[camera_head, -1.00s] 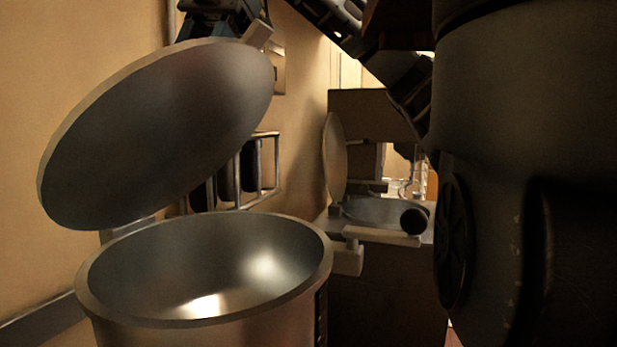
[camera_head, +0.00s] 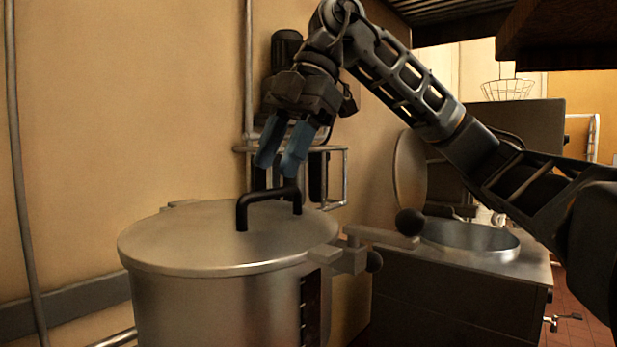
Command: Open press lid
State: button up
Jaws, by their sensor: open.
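The press is a large round steel pot (camera_head: 215,305) at the lower left. Its flat lid (camera_head: 185,238) lies down over the top of the pot. A black bar handle (camera_head: 269,192) stands on the lid. My gripper (camera_head: 277,168) is open and empty, with blue fingers pointing down. In the picture it appears just above the handle, apart from it; its distance in depth is hard to tell. The inside of the pot is hidden by the lid.
A metal bracket with a black knob (camera_head: 410,222) juts out right of the pot. Behind it stands a second vessel (camera_head: 470,238) with its lid (camera_head: 409,170) raised. A wall rack (camera_head: 335,175) and the wall (camera_head: 110,120) lie close behind the pot.

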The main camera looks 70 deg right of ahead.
jog(key=shift+s+a+f, duration=0.1)
jog(key=shift+s+f, duration=0.1)
jog(key=shift+f, duration=0.4)
jog(key=shift+s+f, duration=0.15)
jog(key=shift+f, duration=0.4)
